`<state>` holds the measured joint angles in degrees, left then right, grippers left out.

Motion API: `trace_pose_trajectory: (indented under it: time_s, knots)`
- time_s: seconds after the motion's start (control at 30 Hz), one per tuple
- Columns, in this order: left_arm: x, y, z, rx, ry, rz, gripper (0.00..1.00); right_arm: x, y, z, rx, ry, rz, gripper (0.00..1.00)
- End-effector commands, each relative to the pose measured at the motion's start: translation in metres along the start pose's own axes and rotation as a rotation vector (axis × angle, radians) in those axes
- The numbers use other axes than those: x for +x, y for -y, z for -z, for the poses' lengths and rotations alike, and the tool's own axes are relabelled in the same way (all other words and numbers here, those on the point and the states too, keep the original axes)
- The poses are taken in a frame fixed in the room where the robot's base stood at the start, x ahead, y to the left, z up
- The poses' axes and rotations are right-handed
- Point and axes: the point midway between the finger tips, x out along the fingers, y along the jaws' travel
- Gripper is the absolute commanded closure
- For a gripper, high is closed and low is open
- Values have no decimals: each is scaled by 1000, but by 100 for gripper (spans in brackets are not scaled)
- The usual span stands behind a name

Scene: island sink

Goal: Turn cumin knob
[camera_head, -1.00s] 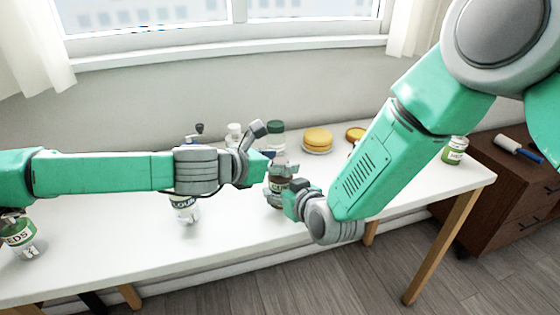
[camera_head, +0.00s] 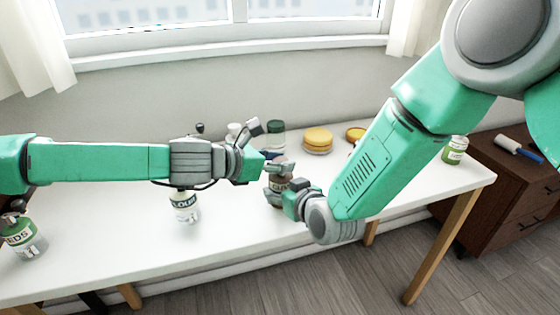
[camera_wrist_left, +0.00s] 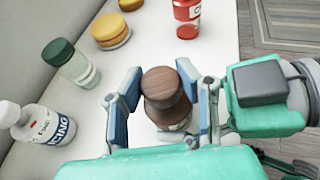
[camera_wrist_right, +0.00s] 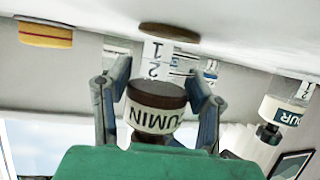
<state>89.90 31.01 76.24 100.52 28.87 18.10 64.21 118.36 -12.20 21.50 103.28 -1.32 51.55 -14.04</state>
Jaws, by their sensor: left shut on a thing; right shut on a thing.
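The cumin jar (camera_head: 281,186) stands on the white table between my grippers, mostly hidden in the head view. In the right wrist view, which is upside down, its CUMIN label (camera_wrist_right: 152,118) and a number scale show. My left gripper (camera_head: 270,166) is at the jar's top, shut on the round dark wooden knob (camera_wrist_left: 163,88), which sits between its fingers in the left wrist view. My right gripper (camera_head: 288,190) is lower and to the right, shut on the jar's body, with a finger on each side in the right wrist view.
A FLOUR jar (camera_head: 184,207) and a SEEDS jar (camera_head: 23,238) stand to the left. An icing bottle (camera_wrist_left: 45,124), a green-lidded jar (camera_head: 276,133) and yellow cakes (camera_head: 318,139) are behind. The table's front (camera_head: 240,240) is clear.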

Motion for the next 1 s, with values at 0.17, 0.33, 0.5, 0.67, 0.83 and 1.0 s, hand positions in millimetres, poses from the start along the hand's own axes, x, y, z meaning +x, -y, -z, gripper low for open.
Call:
trace_pose_trajectory:
  time_s: [0.17, 0.33, 0.5, 0.67, 0.83, 1.0]
  knots:
    - [1, -1, 1, 59, -4, 131, 100, 0, 1, -1, -1, 1, 3, 85]
    - [2, -2, 0, 123, 0, 275, 100, 0, 1, -1, -1, 1, 4, 85]
    - [2, -3, 0, 180, 1, 419, 100, 0, 2, -1, -2, 1, 5, 85]
    - [2, -4, 1, 228, 1, 541, 100, 0, 2, -1, -2, 1, 5, 85]
    - [1, -4, 1, 270, 2, 644, 100, 0, 3, -1, -3, 1, 5, 85]
    - [1, -4, 1, 300, 1, 714, 100, -1, 3, -1, -3, 1, 5, 85]
